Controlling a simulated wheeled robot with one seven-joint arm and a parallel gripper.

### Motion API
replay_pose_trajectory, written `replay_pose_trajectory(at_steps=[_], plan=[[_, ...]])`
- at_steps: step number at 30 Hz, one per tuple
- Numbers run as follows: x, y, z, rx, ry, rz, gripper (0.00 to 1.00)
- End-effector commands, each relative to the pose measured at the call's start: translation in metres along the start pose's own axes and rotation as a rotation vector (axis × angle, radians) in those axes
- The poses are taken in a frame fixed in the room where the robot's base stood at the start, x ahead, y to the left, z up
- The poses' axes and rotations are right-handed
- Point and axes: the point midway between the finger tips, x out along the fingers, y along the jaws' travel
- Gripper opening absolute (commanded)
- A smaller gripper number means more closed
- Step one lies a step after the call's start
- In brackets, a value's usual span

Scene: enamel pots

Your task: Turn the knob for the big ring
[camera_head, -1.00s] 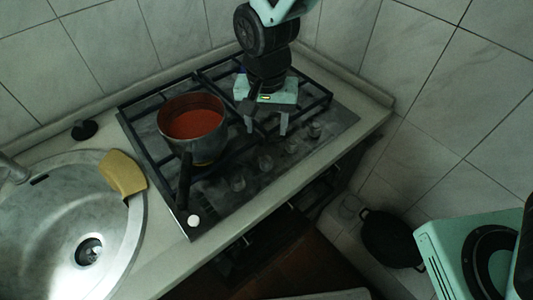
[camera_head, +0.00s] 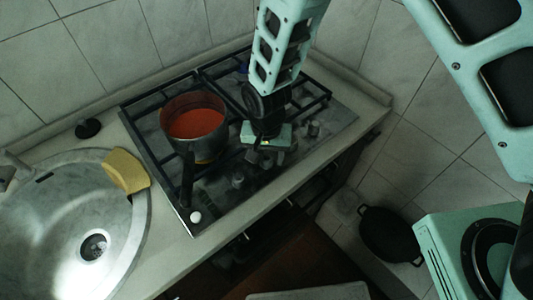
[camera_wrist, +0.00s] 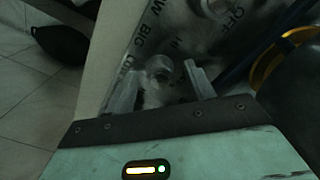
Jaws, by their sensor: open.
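The hob's front strip carries several knobs, and one knob (camera_head: 238,180) shows left of my gripper. My gripper (camera_head: 265,156) is low over the strip, pointing down. In the wrist view, one metallic knob (camera_wrist: 159,68) lies between and just ahead of the two open fingers of my gripper (camera_wrist: 162,88). Printed letters beside it include "BIG" and "HI". Another knob (camera_wrist: 215,6) shows at the top edge, near "OFF". I cannot tell whether either finger touches the knob. In the head view my gripper hides the knob below it.
A dark pot (camera_head: 194,128) with red contents stands on the left of the hob grate, its handle reaching over the front strip. A sink (camera_head: 60,230) with a yellow cloth (camera_head: 126,171) lies left. A black pan (camera_head: 390,236) is on the floor at right.

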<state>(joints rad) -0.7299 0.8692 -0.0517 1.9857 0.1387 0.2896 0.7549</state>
Motion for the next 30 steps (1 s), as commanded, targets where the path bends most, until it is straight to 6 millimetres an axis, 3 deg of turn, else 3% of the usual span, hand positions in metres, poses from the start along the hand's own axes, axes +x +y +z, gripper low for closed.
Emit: replay_pose_trajectory(at_steps=[2,6,7,20,30], plan=[[-0.0001,0.0,0.0,0.0,0.0,0.0,0.51],[-0.0003,0.0,0.0,0.0,0.0,0.0,0.12],[-0.0003,0.0,0.0,0.0,0.0,0.0,0.09],[0.0001,0.0,0.0,-0.073,0.0,0.0,0.09],[0.001,0.0,0.0001,-0.336,0.0,-0.001,0.09]])
